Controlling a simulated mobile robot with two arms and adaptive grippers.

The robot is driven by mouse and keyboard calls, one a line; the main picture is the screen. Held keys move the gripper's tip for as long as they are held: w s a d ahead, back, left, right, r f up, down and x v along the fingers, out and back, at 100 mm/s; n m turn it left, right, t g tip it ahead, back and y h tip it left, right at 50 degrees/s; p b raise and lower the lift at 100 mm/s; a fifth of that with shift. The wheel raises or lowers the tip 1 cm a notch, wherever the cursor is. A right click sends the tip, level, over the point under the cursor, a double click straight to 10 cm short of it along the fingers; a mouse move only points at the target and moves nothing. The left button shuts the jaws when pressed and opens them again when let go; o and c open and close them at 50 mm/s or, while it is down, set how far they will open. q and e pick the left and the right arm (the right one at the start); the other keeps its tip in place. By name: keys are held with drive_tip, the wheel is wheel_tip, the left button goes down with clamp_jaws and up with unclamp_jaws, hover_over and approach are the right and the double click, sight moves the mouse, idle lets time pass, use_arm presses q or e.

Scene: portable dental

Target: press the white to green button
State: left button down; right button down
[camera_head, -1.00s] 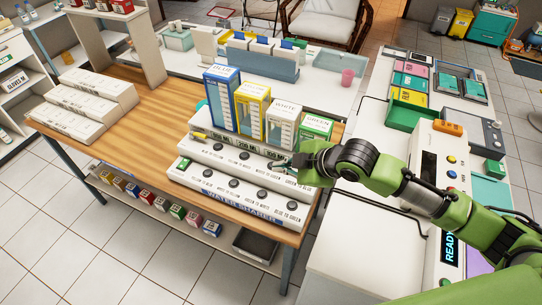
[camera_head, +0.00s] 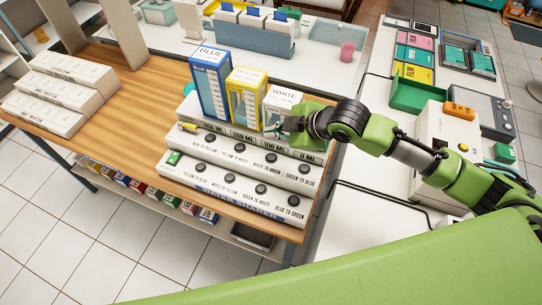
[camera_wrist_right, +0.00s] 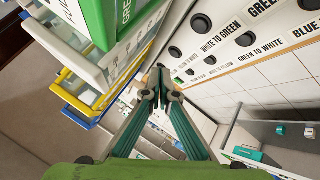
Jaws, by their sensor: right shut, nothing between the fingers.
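The white to green button (camera_head: 271,157) is a dark round knob in the upper button row of the white water sharer panel (camera_head: 222,180). In the right wrist view this button (camera_wrist_right: 201,23) sits above its "WHITE TO GREEN" label. My right gripper (camera_head: 281,131) is shut and empty, above and behind the button in the head view, close to the front of the containers. In the right wrist view its fingertips (camera_wrist_right: 160,90) are together, apart from the button. My left gripper is not in view.
Blue (camera_head: 210,80), yellow (camera_head: 245,97) and white (camera_head: 281,104) containers stand behind the buttons. The green container (camera_wrist_right: 118,22) is mostly hidden in the head view. White boxes (camera_head: 60,100) occupy the table's left end; the middle wood (camera_head: 135,120) is clear.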

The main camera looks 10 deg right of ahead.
drive_tip(key=b, duration=0.7)
hover_over(273, 159)
wheel_tip(273, 159, down, 6)
drive_tip(key=shift+w+f, duration=0.1)
drive_tip(key=shift+f, duration=1.05)
drive_tip(key=shift+f, duration=0.1)
drive_tip(key=shift+f, duration=0.3)
drive_tip(key=shift+f, duration=0.5)
idle(0.7)
drive_tip(key=shift+r+p, duration=0.8)
drive_tip(key=shift+r, duration=0.05)
